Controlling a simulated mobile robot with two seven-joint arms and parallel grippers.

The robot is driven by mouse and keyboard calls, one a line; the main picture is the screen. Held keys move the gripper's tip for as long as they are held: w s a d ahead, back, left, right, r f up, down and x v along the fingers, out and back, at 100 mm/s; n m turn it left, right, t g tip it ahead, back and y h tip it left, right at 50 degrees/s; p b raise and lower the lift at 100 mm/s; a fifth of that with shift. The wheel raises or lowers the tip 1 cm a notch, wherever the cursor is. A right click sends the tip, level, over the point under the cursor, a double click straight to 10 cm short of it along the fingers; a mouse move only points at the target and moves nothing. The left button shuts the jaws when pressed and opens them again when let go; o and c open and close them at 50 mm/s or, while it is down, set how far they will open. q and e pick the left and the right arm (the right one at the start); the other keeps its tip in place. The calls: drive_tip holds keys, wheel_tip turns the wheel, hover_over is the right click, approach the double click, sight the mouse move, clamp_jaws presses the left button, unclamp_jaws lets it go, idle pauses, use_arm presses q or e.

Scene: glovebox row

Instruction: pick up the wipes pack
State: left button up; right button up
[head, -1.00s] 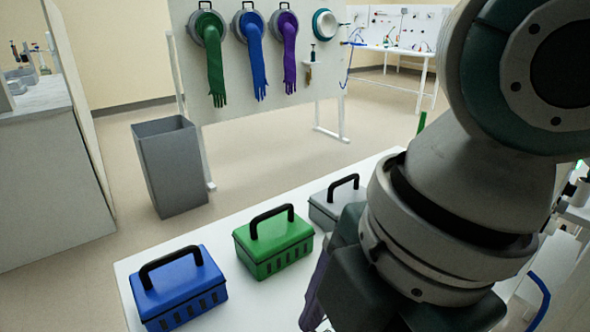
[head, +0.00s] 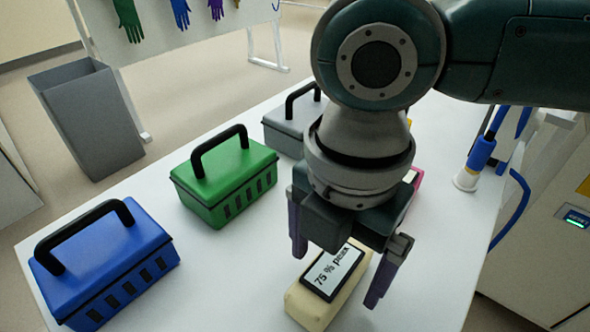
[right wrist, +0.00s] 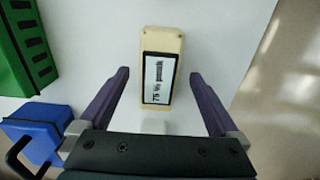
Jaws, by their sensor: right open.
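The wipes pack appears to be the cream block (head: 302,305) with a dark-framed white label on top. It lies on the white table below my right gripper (head: 336,274), which partly covers its far end. My right gripper is open, with one purple finger to each side of the pack in the picture. In the right wrist view the pack (right wrist: 161,40) lies ahead of and between the open fingertips (right wrist: 160,78). No contact shows, and the jaws are empty. My left gripper is not in view.
On the white table (head: 225,290) stand a blue case (head: 110,265), a green case (head: 225,180) and a grey case (head: 290,125), left of and behind the pack. A pink item (head: 417,180) is mostly hidden behind my gripper. A grey bin (head: 85,120) stands beyond the table.

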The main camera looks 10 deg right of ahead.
drive_tip(key=shift+f, duration=0.6)
drive_tip(key=shift+w, duration=0.1)
clamp_jaws()
drive_tip(key=shift+r, duration=0.15)
